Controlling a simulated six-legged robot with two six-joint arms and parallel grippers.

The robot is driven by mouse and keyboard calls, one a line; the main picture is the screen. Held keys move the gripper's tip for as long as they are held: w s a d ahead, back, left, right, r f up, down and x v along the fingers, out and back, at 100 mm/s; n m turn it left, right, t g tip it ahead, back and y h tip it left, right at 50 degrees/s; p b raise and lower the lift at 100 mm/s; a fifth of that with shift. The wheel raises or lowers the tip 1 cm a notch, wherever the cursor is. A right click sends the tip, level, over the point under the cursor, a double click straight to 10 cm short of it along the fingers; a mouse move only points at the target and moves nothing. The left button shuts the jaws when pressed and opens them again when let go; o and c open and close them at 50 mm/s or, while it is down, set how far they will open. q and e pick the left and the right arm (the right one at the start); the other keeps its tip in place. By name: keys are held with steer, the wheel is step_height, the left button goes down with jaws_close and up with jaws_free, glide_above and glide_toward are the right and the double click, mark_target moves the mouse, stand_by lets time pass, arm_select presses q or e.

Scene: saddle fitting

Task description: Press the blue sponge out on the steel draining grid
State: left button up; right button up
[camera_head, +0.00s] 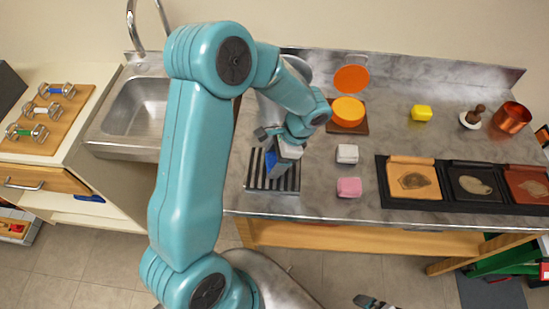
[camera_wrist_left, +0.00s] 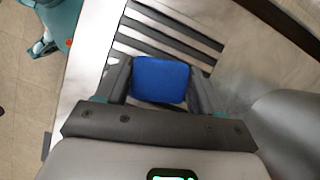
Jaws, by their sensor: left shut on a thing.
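The blue sponge (camera_head: 271,162) is between the fingers of my left gripper (camera_head: 274,152). In the left wrist view the sponge (camera_wrist_left: 160,80) fills the gap between the two dark fingers (camera_wrist_left: 160,85), which are shut on it. The steel draining grid (camera_head: 288,185) is on the worktop just below the gripper. Its dark slots (camera_wrist_left: 165,40) also show beyond the sponge in the left wrist view. Whether the sponge touches the grid is hard to tell. A dark tip at the bottom edge of the head view, seemingly my right gripper (camera_head: 372,302), is mostly cut off.
A grey rounded vessel (camera_head: 271,108) stands behind the grid, partly hidden by my arm. White (camera_head: 347,153), pink (camera_head: 349,187) and yellow (camera_head: 421,113) blocks lie to the right. A sink (camera_head: 137,105) is left. A black tray (camera_head: 450,204) holds several coloured panels.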

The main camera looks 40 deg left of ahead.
arm_select(q)
steer(key=shift+r+p, duration=0.65)
steer(key=shift+r, duration=0.15)
steer(key=shift+r+p, duration=1.9)
steer(key=shift+r, duration=0.85)
steer(key=shift+f, duration=0.1)
